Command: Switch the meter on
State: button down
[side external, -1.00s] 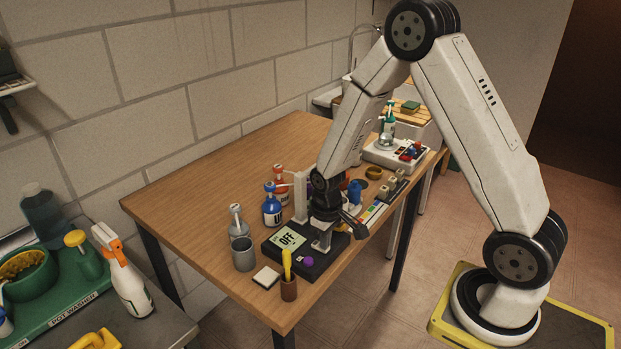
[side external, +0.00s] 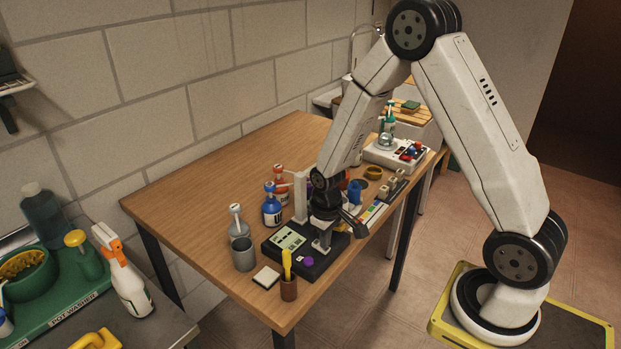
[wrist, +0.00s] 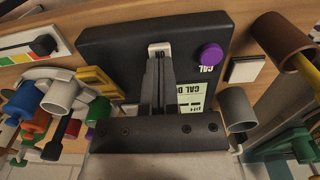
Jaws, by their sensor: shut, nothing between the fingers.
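The meter is a black box (side external: 309,271) on the near end of the wooden table. Its pale green display (side external: 288,239) shows dark marks in place of the word OFF. In the wrist view the display (wrist: 194,100) is partly hidden by my fingers, with upside-down text including "CAL". A purple CAL button (wrist: 210,55) is on the meter, to the right of my fingers in that view. My gripper (side external: 321,250) is shut and empty, pointing down at the meter. In the wrist view its tips (wrist: 160,57) are at a small white switch (wrist: 159,45), apparently touching it.
A grey cup (side external: 243,256), a white square pad (side external: 266,277) and a brown pot (side external: 289,290) with a yellow-handled item stand close around the meter. Bottles (side external: 271,210) and a white post crowd behind it. The table's left rear is clear.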

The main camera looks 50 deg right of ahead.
aim_at(326, 251)
jog(key=shift+r, duration=3.3)
jog(key=s+a+r+t, duration=0.2)
jog(key=s+a+r, duration=0.2)
jog(key=s+a, duration=0.2)
jog(key=shift+s+r+t, duration=0.3)
jog(key=shift+s+r, duration=0.05)
jog(key=shift+s, duration=0.75)
